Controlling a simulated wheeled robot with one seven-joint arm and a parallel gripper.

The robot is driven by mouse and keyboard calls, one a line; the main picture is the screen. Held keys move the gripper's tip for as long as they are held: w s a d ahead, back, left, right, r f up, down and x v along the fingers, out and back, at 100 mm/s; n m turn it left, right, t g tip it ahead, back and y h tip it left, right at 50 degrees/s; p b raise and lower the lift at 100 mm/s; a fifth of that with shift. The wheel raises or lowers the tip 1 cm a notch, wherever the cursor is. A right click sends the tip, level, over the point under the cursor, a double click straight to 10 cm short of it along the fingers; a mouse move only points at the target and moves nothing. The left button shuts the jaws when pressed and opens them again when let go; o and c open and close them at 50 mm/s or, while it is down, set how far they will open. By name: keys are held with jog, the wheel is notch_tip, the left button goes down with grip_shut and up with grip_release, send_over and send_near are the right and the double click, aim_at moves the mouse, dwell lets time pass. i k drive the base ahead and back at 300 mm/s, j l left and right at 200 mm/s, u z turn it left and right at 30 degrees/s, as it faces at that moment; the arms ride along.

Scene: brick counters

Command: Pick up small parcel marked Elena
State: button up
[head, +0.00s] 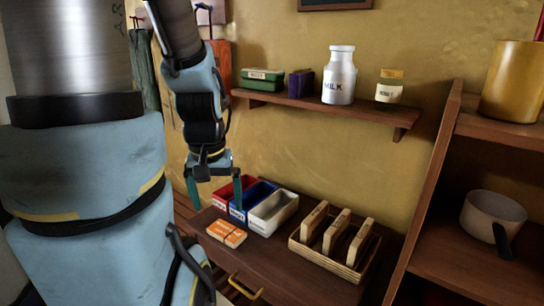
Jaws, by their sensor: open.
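A small flat orange parcel (226,233) with a pale band of marks lies on the wooden counter (285,262), in front of the coloured bins. Its writing is too small to read, so I cannot tell if it says Elena. My gripper (214,196) points down with its two teal fingers apart and nothing between them. In the picture it hangs above and slightly left of the orange parcel, apart from it. The right finger overlaps the bins in the picture; I cannot tell how close it is to them.
Red (224,193), blue (240,210) and white (272,214) open bins stand behind the parcel. A wooden rack (342,268) with three upright slabs is to the right. Above, a wall shelf (315,109) holds a milk bottle (340,76) and small boxes. A side shelf holds a saucepan (491,218).

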aim_at(332, 236)
jog(key=u, duration=1.15)
jog(key=k+l+u, duration=0.2)
jog(key=k, duration=0.25)
jog(key=k+l+u, duration=0.15)
jog(key=k, duration=0.35)
jog(key=k+l+u, duration=0.2)
jog(key=k, duration=0.3)
